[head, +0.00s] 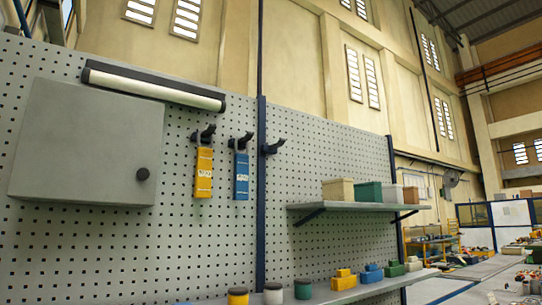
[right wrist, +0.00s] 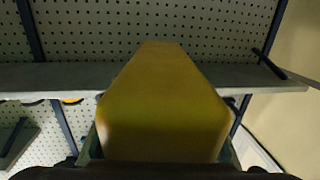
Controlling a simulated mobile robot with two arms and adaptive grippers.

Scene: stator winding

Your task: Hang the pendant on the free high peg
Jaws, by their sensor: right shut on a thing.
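In the head view, a yellow pendant (head: 203,173) and a blue pendant (head: 241,177) hang side by side on two black pegs high on the pegboard. A third black peg (head: 273,147), right of the blue pendant by the dark blue post, is bare. In the right wrist view, a long yellow box-shaped body (right wrist: 165,105), seemingly the pendant, fills the middle. My right gripper (right wrist: 160,170) shows only as dark parts at the bottom edge and is shut on this yellow body. Its fingertips are mostly hidden. Neither gripper shows in the head view.
A grey cabinet (head: 85,145) and a lamp bar (head: 152,88) are left of the pegs. A shelf (head: 355,207) with several boxes is to the right. A lower ledge (head: 325,296) holds pots and coloured blocks. In the right wrist view, a grey shelf (right wrist: 55,78) runs behind the yellow body.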

